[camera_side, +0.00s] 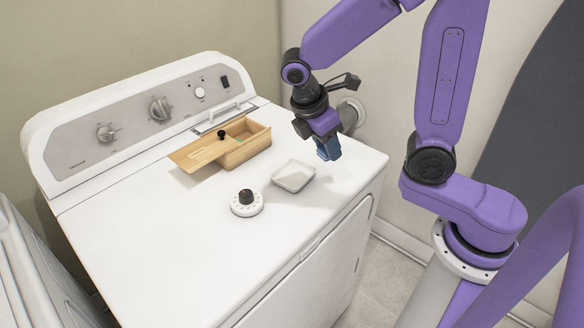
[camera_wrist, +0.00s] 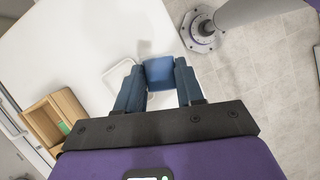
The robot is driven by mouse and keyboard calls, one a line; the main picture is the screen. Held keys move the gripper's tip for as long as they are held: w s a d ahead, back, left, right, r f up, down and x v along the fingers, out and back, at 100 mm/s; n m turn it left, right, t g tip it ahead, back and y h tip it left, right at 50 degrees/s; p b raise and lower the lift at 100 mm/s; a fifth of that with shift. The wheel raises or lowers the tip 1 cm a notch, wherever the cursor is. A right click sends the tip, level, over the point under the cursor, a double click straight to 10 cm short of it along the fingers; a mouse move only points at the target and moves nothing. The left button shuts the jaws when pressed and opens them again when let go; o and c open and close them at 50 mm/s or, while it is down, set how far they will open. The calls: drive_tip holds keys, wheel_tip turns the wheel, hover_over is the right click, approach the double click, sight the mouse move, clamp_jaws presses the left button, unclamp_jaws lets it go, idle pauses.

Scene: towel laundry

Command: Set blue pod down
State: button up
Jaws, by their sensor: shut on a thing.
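My gripper (camera_side: 328,152) is above the right part of the white washer top, to the right of a small white square dish (camera_side: 293,176). In the wrist view, my gripper (camera_wrist: 159,80) is shut on the blue pod (camera_wrist: 159,72), which sits between the two blue fingers. In the side view the pod is hard to tell from the fingers. The dish (camera_wrist: 117,75) is partly hidden behind the left finger in the wrist view. The pod is held above the surface and apart from the dish.
A wooden box (camera_side: 252,152) with its lid slid partly off to the left stands behind the dish. A white dial timer with a black knob (camera_side: 246,204) stands at front left. The washer top (camera_side: 150,225) is clear at left. Its right edge is close to my gripper.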

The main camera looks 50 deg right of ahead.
drive_tip(key=w+f, duration=0.2)
drive_tip(key=w, duration=0.2)
hover_over(297, 176)
drive_tip(key=a, duration=0.2)
drive_tip(key=f, duration=0.5)
drive_tip(key=shift+d+f, duration=0.2)
drive_tip(key=shift+d, duration=0.05)
drive_tip(key=shift+w+f, duration=0.2)
drive_tip(key=shift+f, duration=1.5)
drive_tip(key=o, duration=0.7)
drive_tip(key=shift+f, duration=0.15)
drive_tip(key=shift+o, duration=0.2)
drive_tip(key=v, duration=1.2)
